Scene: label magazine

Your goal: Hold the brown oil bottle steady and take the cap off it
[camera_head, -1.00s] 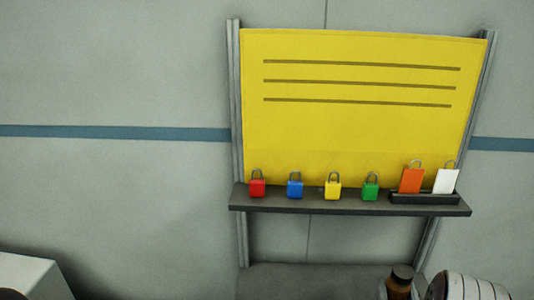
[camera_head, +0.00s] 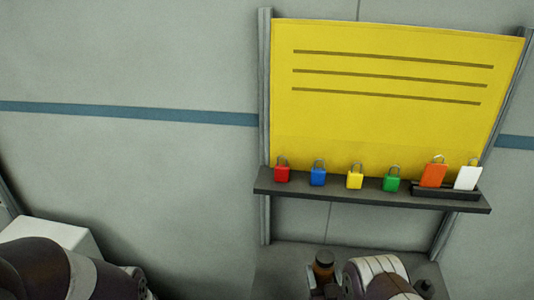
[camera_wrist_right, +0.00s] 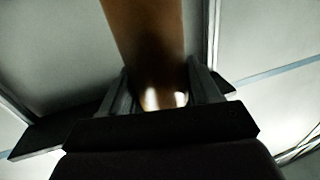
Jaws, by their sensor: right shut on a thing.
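The brown oil bottle (camera_head: 324,272) is near the bottom of the head view, upright as far as I can tell. Its dark cap (camera_head: 323,257) is on its top. My right gripper (camera_head: 323,291) is shut on the bottle, low in the picture. In the right wrist view the brown bottle (camera_wrist_right: 145,35) stands between the two fingers of the right gripper (camera_wrist_right: 162,92); the cap does not show there. My left arm comes in at the lower left of the head view, well apart from the bottle; its fingers do not show.
A yellow board (camera_head: 390,95) stands behind, with a dark shelf (camera_head: 330,193) below it. A white box (camera_head: 60,236) is at the lower left.

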